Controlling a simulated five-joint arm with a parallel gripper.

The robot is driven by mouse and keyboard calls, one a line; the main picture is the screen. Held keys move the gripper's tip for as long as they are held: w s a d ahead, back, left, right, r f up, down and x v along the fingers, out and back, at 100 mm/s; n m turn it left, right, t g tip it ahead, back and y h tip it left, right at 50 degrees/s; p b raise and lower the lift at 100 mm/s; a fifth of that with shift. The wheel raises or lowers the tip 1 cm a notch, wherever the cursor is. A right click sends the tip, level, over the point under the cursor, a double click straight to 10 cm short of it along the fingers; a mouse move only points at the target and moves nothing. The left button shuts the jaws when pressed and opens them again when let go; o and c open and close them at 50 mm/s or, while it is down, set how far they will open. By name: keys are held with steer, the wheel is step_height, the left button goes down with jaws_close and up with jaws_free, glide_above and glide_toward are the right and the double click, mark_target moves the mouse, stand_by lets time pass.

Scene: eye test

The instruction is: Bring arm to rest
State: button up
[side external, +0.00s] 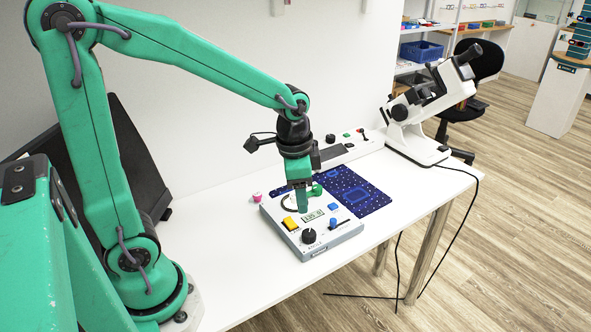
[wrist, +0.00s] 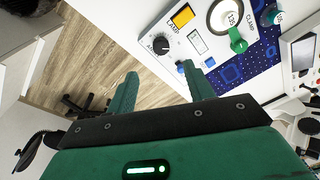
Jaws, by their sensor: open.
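My gripper (side external: 302,207) points down over the white control box (side external: 345,238) on the table. The box carries a yellow switch (side external: 290,223), a black knob (side external: 309,236), a small display and a green lever (wrist: 238,42) on a round dial marked CLAMP. In the side view my gripper hides part of the box top.
A blue patterned mat (side external: 366,194) lies behind the box. A long white panel (side external: 352,148) stands along the wall. A white lens instrument (side external: 416,125) stands at the table's far right end. A small pink-topped item (side external: 257,196) is left of the box. The table's front left is clear.

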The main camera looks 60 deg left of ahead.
steer(key=s+r+n+t, duration=0.4)
steer(key=s+r+n, duration=0.2)
steer(key=s+r, duration=0.3)
steer(key=shift+s+a, duration=0.35)
steer(key=shift+s, duration=0.65)
